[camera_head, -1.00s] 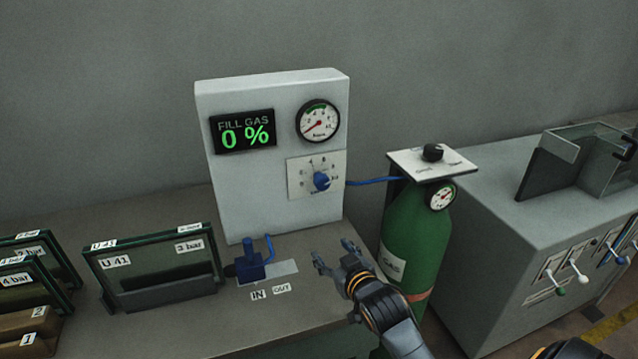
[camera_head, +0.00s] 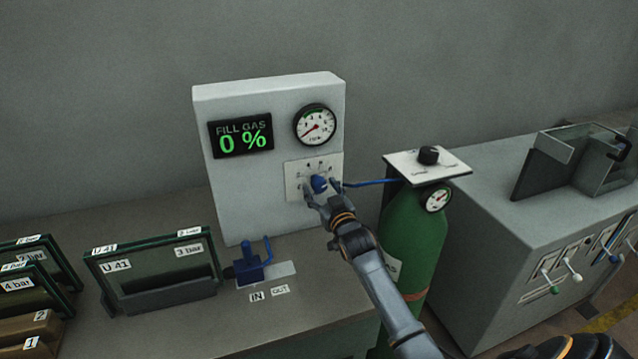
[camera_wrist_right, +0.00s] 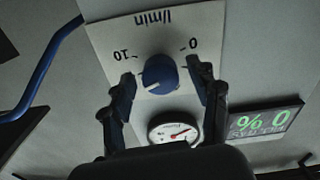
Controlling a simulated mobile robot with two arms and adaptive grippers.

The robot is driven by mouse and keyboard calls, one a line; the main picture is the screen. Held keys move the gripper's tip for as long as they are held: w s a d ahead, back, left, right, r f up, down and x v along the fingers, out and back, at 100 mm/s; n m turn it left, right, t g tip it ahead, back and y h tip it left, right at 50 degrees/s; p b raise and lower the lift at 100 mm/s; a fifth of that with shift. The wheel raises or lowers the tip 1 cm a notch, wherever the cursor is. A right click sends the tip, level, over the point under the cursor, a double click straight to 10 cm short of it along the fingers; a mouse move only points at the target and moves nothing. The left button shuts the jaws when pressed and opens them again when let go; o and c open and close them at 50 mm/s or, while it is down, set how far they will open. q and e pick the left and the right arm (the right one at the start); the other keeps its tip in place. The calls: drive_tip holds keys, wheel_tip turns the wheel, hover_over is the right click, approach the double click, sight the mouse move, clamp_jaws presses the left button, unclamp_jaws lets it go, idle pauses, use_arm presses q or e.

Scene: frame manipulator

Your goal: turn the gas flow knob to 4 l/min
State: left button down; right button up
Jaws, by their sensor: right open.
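The blue gas flow knob (camera_head: 319,183) sits on a white scale plate (camera_head: 294,182) on the front of the grey gas panel (camera_head: 225,190). In the right wrist view the knob (camera_wrist_right: 160,75) shows upside down, with 0, 10 and l/min readable on the plate (camera_wrist_right: 105,38). The pointer's exact setting cannot be read. My right gripper (camera_head: 322,192) is open at the knob. In the right wrist view its fingers (camera_wrist_right: 166,88) stand on either side of the knob, with small gaps. My left gripper is not in view.
A display (camera_head: 241,138) reads FILL GAS 0 %. A round gauge (camera_head: 315,125) is beside it. A green gas cylinder (camera_head: 415,235) with a black knob (camera_head: 428,155) stands to the right. A blue hose (camera_head: 370,183) runs from the panel. A blue valve fitting (camera_head: 250,263) stands on the bench below.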

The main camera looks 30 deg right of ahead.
drive_tip(key=shift+x, duration=1.15)
drive_tip(key=shift+c, duration=0.5)
drive_tip(key=c, duration=1.1)
